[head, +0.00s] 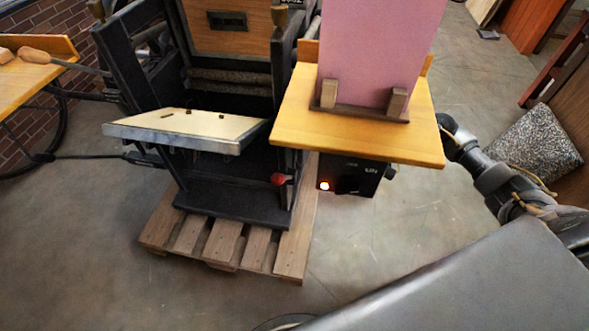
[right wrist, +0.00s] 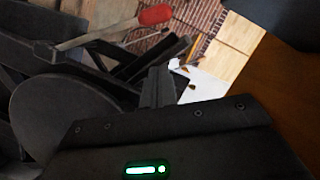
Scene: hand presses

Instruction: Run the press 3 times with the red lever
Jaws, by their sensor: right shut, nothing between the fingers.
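The black press (head: 235,195) stands on a wooden pallet at the left centre of the head view. A small red lever knob (head: 278,179) shows at its right front side. In the right wrist view a red grip (right wrist: 155,15) sits on the end of a pale lever shaft (right wrist: 95,36). My right gripper (right wrist: 158,76) is shut and empty, with its fingers below the red grip in the picture and apart from it. In the head view the right arm reaches behind the wooden side table, which hides the gripper. My left gripper is not in view.
The wooden side table (head: 425,135) holds a pink sheet (head: 375,45) in a stand. A dark box with a lit lamp (head: 325,186) is below it. A tilted cream plate (head: 200,124) projects from the press. The pallet (head: 225,243) edges the floor in front.

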